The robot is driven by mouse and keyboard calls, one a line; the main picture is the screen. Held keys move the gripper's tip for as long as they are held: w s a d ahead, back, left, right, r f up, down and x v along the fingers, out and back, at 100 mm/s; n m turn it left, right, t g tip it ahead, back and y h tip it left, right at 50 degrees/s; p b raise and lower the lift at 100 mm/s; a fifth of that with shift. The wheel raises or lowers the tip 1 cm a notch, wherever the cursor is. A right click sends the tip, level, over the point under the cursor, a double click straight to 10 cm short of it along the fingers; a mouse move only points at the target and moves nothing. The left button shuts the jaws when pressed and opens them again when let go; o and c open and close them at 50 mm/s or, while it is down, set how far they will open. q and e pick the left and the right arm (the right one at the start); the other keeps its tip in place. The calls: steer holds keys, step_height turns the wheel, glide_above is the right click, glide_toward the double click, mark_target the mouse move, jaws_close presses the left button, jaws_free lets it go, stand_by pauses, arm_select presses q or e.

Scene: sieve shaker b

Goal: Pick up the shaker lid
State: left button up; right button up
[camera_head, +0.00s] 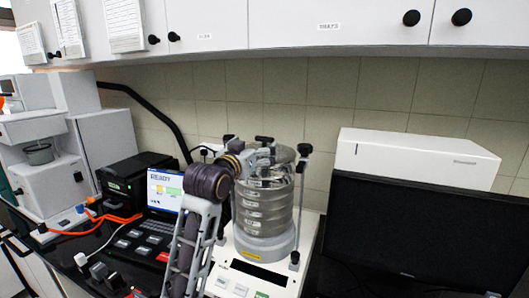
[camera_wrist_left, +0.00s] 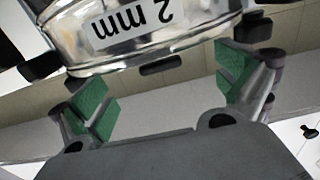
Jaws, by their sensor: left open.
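The metal sieve stack (camera_head: 263,205) stands upright on the white shaker base (camera_head: 240,272). The shaker lid (camera_head: 285,153) is the round cover at its top, partly hidden by my left gripper (camera_head: 264,156). My left gripper reaches in from the left at the height of the lid. In the left wrist view its green-padded fingers (camera_wrist_left: 165,82) are wide apart with nothing between the pads. There the stack shows upside down, with a sieve labelled "2 mm" (camera_wrist_left: 132,22) and dark clamp parts near the fingers. Whether a finger touches the lid I cannot tell. My right gripper is out of view.
Clamp rods (camera_head: 298,205) with dark knobs stand beside the stack. A laptop (camera_head: 165,190) stands to the left, a black monitor (camera_head: 425,235) and a white box (camera_head: 415,158) to the right. White cupboards (camera_head: 340,22) hang above. The counter is crowded.

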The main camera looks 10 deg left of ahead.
mark_target(264, 142)
arm_select(q)
steer(key=shift+w, duration=0.2)
stand_by(0.3)
steer(key=shift+w+d+p, duration=0.2)
steer(key=shift+w+p, duration=0.15)
steer(key=shift+w, duration=0.3)
steer(key=shift+w+d+p, duration=0.2)
steer(key=shift+w+p, duration=0.1)
steer(key=shift+w, duration=0.3)
steer(key=shift+w+d+p, duration=0.25)
steer(key=shift+w+p, duration=0.05)
steer(key=shift+w, duration=0.9)
